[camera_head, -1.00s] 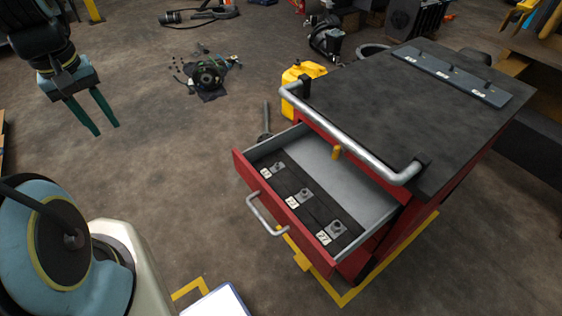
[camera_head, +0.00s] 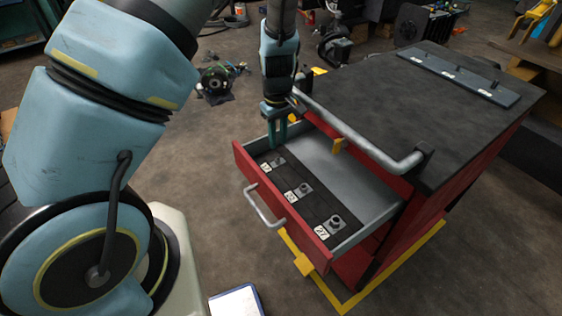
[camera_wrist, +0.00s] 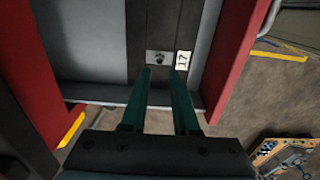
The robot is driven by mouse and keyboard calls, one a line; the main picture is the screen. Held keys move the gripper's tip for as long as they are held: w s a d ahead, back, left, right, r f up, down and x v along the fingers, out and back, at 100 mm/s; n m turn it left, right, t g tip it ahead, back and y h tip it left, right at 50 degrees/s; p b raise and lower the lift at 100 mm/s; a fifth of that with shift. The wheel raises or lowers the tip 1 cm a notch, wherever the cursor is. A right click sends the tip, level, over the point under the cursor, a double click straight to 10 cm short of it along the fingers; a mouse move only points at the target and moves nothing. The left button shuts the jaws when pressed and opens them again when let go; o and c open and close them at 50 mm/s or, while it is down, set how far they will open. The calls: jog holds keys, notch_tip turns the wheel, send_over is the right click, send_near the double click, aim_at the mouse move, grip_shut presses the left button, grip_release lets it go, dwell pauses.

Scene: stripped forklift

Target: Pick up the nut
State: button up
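Small grey nuts sit on plates in a dark strip in the open drawer: the far one (camera_head: 278,161) by a label that reads 17 in the wrist view, a middle one (camera_head: 304,188) and a near one (camera_head: 335,222) by a label that seems to read 27. My gripper (camera_head: 278,143) points down over the drawer's far left end, close to the far nut. In the wrist view my gripper (camera_wrist: 161,72) has two green fingers apart with nothing between them. The nut beside label 17 (camera_wrist: 158,57) shows just beyond the fingertips, apart from them.
The red drawer (camera_head: 284,214) has a metal front handle (camera_head: 262,207). A grey bar handle (camera_head: 350,135) runs along the dark-topped cart (camera_head: 410,100), close to my gripper. Floor left of the drawer is clear.

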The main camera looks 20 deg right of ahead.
aim_at(278, 163)
jog(key=shift+w+f+p, duration=0.15)
jog(key=shift+f+p, duration=0.35)
jog(key=shift+f, duration=1.35)
jog(key=shift+w+f+p, duration=0.1)
jog(key=shift+f+p, duration=0.35)
jog(key=shift+f, duration=1.4)
jog(key=shift+c, duration=0.4)
grip_shut()
